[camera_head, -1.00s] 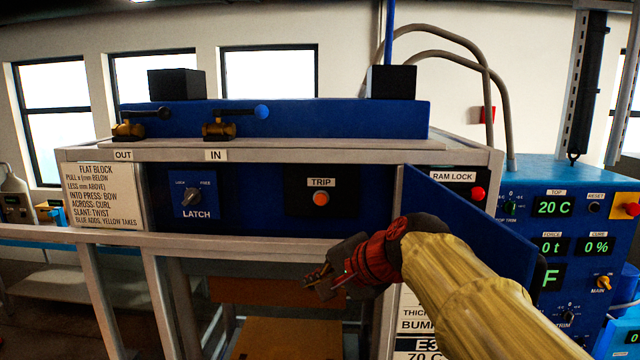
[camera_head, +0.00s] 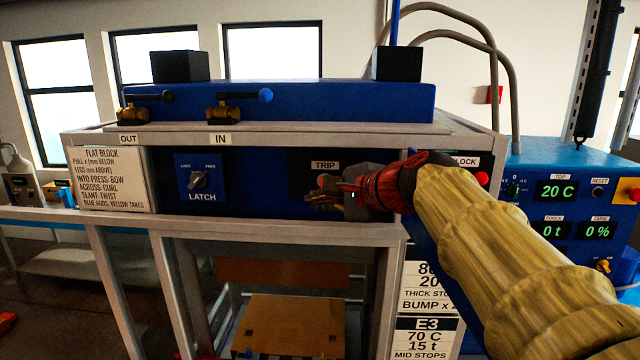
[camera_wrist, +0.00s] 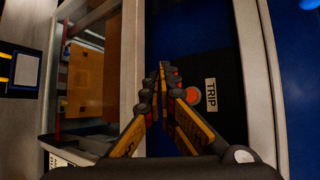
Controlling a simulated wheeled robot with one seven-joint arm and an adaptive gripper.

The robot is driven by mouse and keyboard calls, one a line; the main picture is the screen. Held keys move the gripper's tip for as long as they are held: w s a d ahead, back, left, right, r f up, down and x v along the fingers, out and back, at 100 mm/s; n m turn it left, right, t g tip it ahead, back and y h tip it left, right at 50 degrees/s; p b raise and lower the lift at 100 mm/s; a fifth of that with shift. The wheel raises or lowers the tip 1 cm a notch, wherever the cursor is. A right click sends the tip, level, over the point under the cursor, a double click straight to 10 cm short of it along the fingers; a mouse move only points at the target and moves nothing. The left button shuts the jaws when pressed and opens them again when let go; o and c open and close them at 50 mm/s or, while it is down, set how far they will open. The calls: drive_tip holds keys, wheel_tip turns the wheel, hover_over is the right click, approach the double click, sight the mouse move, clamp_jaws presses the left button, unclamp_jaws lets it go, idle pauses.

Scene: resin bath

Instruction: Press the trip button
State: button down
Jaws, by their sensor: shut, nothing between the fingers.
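The trip button is a round orange-red button on a black panel. It shows in the wrist view (camera_wrist: 191,96), just right of my fingers and beside the TRIP label (camera_wrist: 210,95). In the head view my gripper (camera_head: 320,192) covers the button, just below the TRIP label (camera_head: 325,165). My gripper is shut and empty. In the wrist view its fingertips (camera_wrist: 162,68) lie up and left of the button. I cannot tell whether they touch the panel.
The latch knob (camera_head: 198,180) is left of the trip panel. A red button (camera_head: 481,178) sits by the partly covered RAM LOCK label. A control box (camera_head: 560,190) stands at the right. A brown block (camera_head: 290,325) lies below inside the frame.

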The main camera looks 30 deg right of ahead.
drive_tip(key=w+d+p, duration=0.1)
drive_tip(key=w+d, duration=0.3)
drive_tip(key=w, duration=0.2)
drive_tip(key=shift+w+d, duration=0.25)
drive_tip(key=shift+w, duration=0.05)
drive_tip(key=shift+w, duration=0.1)
idle(1.2)
drive_tip(key=shift+w+d, duration=0.25)
drive_tip(key=shift+w, duration=0.05)
drive_tip(key=shift+w+d, duration=0.25)
drive_tip(key=shift+w, duration=0.15)
idle(1.1)
drive_tip(key=shift+s+a+f, duration=0.1)
drive_tip(key=shift+s, duration=0.05)
drive_tip(key=shift+s+a, duration=0.4)
drive_tip(key=shift+s, duration=0.2)
drive_tip(key=s+a, duration=0.1)
drive_tip(key=s+a+b, duration=0.1)
drive_tip(key=s, duration=0.1)
drive_tip(key=s+a, duration=0.1)
drive_tip(key=shift+s+b, duration=0.15)
drive_tip(key=shift+b, duration=0.15)
idle(0.3)
